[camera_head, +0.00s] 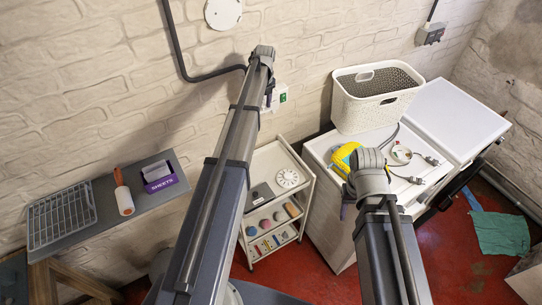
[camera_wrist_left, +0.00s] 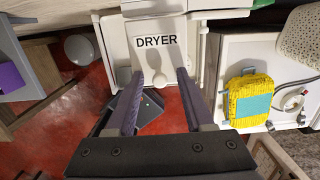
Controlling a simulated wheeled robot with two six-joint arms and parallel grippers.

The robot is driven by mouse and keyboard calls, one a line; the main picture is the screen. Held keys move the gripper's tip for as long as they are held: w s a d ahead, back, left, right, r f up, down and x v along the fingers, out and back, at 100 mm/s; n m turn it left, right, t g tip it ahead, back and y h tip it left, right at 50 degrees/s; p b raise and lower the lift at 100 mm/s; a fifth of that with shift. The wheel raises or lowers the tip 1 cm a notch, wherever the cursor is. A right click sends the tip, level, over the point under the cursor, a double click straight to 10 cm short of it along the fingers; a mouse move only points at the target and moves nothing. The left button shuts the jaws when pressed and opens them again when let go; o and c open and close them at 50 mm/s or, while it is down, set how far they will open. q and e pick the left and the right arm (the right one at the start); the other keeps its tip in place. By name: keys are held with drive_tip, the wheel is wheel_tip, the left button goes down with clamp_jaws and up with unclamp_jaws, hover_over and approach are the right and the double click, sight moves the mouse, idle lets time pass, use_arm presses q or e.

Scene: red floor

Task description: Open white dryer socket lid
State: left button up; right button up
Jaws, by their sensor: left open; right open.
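The white dryer socket (camera_wrist_left: 146,58) fills the top middle of the left wrist view, with a flat white face marked "DRYER". In the head view a small white part of it with a green mark (camera_head: 283,97) shows on the brick wall, mostly behind my left arm. My left gripper (camera_wrist_left: 160,76) is open and empty, its two dark fingers pointing at the lower part of the socket, one towards each side. I cannot tell whether they touch it. My right gripper (camera_head: 347,205) is open, mostly hidden by its wrist, in front of the white machine.
A white trolley (camera_head: 309,180) stands below the socket. A white basket (camera_head: 345,122) and a yellow pack (camera_head: 343,157) rest on the white machines (camera_head: 453,118) at right. A grey shelf (camera_head: 95,226) with a purple box (camera_head: 160,178) is at left.

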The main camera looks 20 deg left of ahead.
use_arm(q)
wheel_tip(320, 180, down, 12)
drive_tip(key=w+a+t+y+b, duration=0.15)
drive_tip(key=t+y+b, duration=1)
drive_tip(key=b, duration=2.05)
drive_tip(key=s+d+r+g+y, duration=0.1)
drive_tip(key=s+d+y, duration=0.1)
drive_tip(key=s+d, duration=0.35)
drive_tip(key=s+d+f+n+g+h, duration=0.1)
drive_tip(key=s+d+f+n+g, duration=0.1)
drive_tip(key=s+d+f+n, duration=0.1)
drive_tip(key=s+d+f+n+g+h, duration=0.2)
drive_tip(key=s+d+f+n+g, duration=0.1)
drive_tip(key=s, duration=0.6)
drive_tip(key=shift+s+d+f+n, duration=0.25)
drive_tip(key=shift+d+f+n, duration=0.45)
drive_tip(key=shift+f+n, duration=0.9)
drive_tip(key=shift+f+m, duration=0.3)
